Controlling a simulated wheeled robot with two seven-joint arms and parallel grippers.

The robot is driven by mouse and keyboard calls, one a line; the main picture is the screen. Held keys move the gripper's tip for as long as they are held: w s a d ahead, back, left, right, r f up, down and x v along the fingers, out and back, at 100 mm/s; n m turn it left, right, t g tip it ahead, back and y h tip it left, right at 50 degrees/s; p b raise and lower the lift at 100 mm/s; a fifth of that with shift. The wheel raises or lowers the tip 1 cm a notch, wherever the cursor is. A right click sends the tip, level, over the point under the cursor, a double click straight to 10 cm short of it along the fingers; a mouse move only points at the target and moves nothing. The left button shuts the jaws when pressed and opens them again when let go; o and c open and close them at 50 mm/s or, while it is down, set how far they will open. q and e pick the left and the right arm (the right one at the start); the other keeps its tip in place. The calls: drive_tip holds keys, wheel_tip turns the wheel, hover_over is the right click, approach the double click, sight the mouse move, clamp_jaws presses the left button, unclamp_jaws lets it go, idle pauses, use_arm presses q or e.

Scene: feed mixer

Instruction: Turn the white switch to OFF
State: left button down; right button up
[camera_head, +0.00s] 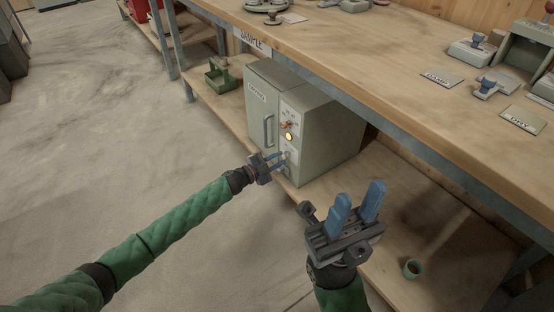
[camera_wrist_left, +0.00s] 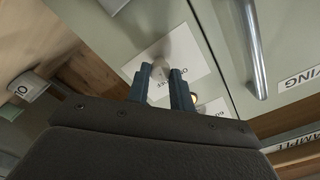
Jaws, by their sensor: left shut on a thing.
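The white switch (camera_wrist_left: 180,46) sits on a white label plate on the front of a grey-green cabinet (camera_head: 334,139). My left gripper (camera_head: 281,156) is at the lower part of the cabinet's front panel. In the left wrist view its blue fingers (camera_wrist_left: 161,77) are shut on the switch, with part of it between the fingertips. The fingers hide much of the switch in the head view, and its marked position is not readable. My right gripper (camera_head: 357,202) is open and empty, in front of the lower shelf.
The cabinet's door handle (camera_head: 268,130) is to the left. The worktop (camera_head: 400,60) overhangs the cabinet. Floor at left is clear.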

idle(0.4)
use_arm(q)
drive_tip(key=c, duration=1.2)
unclamp_jaws()
drive_tip(key=shift+c, duration=0.2)
drive_tip(key=shift+s+a, duration=0.1)
drive_tip(key=p+v, duration=0.1)
drive_tip(key=v, duration=0.6)
drive_tip(key=shift+s+a, duration=0.2)
